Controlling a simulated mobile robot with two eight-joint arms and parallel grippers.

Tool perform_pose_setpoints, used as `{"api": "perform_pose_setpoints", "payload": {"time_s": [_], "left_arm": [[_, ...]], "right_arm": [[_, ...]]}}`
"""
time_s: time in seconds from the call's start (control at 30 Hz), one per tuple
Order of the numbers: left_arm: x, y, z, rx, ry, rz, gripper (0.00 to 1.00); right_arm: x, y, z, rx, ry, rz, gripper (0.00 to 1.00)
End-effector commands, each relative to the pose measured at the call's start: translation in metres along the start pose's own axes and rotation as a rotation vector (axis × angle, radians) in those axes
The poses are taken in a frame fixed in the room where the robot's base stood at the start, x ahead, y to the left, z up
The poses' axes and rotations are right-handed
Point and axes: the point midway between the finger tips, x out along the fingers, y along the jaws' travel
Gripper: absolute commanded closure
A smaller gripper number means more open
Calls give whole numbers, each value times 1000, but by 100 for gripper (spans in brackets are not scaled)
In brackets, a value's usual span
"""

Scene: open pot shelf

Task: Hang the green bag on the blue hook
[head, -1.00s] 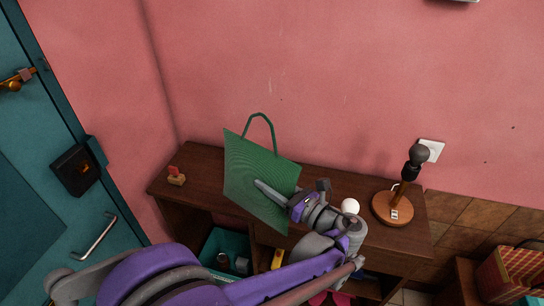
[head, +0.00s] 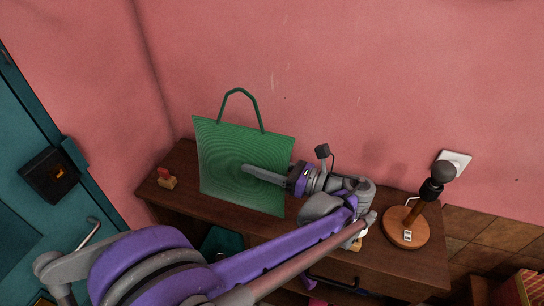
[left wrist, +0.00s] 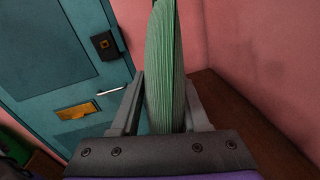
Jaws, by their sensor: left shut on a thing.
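The green bag (head: 235,160) is a flat, ridged panel with a dark green loop handle standing up from its top edge. It is upright in the head view, in front of the pink wall. My left gripper (head: 262,173) is shut on the green bag from its right side, one finger lying across the near face. In the left wrist view the bag (left wrist: 166,70) shows edge-on between the two fingers. Whether the bag's bottom touches the wooden cabinet cannot be told. No blue hook shows in these frames. My right gripper is not in view.
The wooden cabinet (head: 385,265) runs along the wall. On it stand a lamp with a round wooden base (head: 402,233) at the right and a small red-topped block (head: 166,180) at the left. A teal door (head: 30,225) is at the left. The wall above is clear.

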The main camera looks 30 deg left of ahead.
Motion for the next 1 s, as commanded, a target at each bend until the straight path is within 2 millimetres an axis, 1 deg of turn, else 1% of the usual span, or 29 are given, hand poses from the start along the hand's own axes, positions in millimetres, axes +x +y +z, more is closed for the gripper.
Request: {"api": "perform_pose_setpoints", "payload": {"time_s": [0.03,0.1,0.4,0.6,0.7,0.73,0.8,0.83,0.9,1.0], "left_arm": [[2,-13,2,0,-1,4,100],[3,-32,6,0,-1,3,100],[11,-111,19,0,-1,2,100],[15,-157,27,0,-1,1,100],[17,-175,30,0,-1,1,100],[18,-178,29,0,-1,0,100],[17,-178,14,0,-1,-1,100],[17,-178,11,0,-1,-1,100],[17,-179,4,0,-1,-1,100],[17,-180,-1,0,-1,-1,100]], "right_arm": [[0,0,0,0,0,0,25],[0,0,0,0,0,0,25],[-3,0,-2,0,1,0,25],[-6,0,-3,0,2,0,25],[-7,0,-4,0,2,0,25],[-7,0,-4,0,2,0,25],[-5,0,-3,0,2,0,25],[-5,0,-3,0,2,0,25],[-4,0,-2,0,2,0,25],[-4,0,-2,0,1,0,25]]}}
